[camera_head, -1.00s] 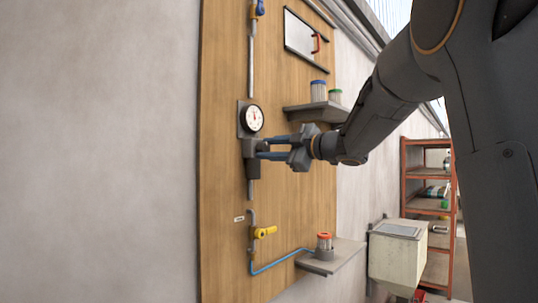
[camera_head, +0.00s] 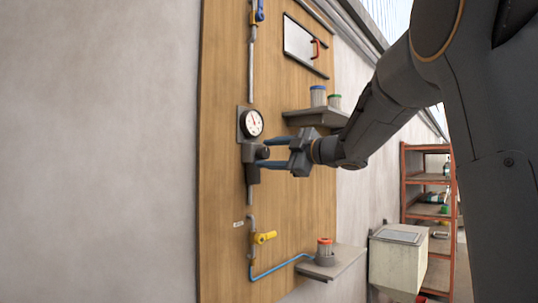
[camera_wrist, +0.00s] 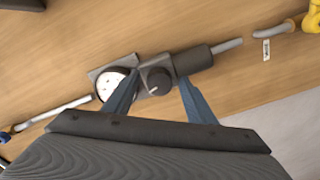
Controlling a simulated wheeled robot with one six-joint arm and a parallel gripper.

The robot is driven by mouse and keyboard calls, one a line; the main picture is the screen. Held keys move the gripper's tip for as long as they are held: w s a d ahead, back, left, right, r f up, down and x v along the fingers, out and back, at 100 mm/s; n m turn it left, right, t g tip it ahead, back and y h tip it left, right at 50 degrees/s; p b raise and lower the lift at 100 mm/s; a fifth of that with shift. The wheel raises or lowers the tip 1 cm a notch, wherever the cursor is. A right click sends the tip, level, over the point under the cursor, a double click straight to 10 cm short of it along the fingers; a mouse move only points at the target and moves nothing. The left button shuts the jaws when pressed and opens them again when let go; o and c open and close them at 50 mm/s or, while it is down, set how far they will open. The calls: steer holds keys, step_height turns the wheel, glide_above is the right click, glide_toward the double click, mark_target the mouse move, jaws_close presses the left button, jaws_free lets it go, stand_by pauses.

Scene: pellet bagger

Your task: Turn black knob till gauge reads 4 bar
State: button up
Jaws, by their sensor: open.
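The black knob (camera_head: 263,152) sticks out from the dark regulator body (camera_head: 250,170) on the wooden panel. Its round front also shows in the wrist view (camera_wrist: 156,80), with a small pale mark. The white-faced round gauge (camera_head: 252,123) sits just above it, and its needle points roughly up; the figures are too small to read. In the wrist view the gauge (camera_wrist: 112,84) is partly hidden by my left finger. My gripper (camera_head: 272,153) is open, its blue fingers on either side of the knob. In the wrist view (camera_wrist: 160,88) a gap shows between the right finger and the knob.
A yellow-handled valve (camera_head: 265,237) is lower on the panel, and a blue-handled one (camera_head: 259,12) is at the top. A shelf with two filter jars (camera_head: 316,117) juts out beside my arm. A lower shelf (camera_head: 335,262) holds a red-topped jar. The left wall is clear.

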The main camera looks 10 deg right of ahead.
steer(key=b+v, duration=0.2)
steer(key=v, duration=0.5)
steer(key=shift+s+d, duration=0.2)
steer(key=shift+s, duration=0.1)
steer(key=w+d+f+m+g+h, duration=0.15)
steer(key=f+m+h, duration=0.5)
steer(key=f, duration=0.75)
steer(key=d+f+m+h, duration=0.2)
steer(key=f+m+h, duration=0.45)
steer(key=f, duration=0.65)
steer(key=s+a+f+m+g+y, duration=0.1)
steer(key=s+a+f+m+g, duration=0.15)
steer(key=s+f, duration=0.55)
steer(key=s+a+f+m+g, duration=0.15)
steer(key=s+f+g, duration=0.35)
steer(key=f, duration=0.5)
steer(key=s+a+f+m+g, duration=0.1)
steer(key=s+f, duration=0.3)
steer(key=s, duration=0.4)
steer(key=s+a+f+m+g+y, duration=0.1)
steer(key=s+a+f+g, duration=0.2)
steer(key=s, duration=0.6)
steer(key=shift+a+f+g, duration=0.4)
steer(key=shift+a+g, duration=0.05)
steer(key=shift+g, duration=0.05)
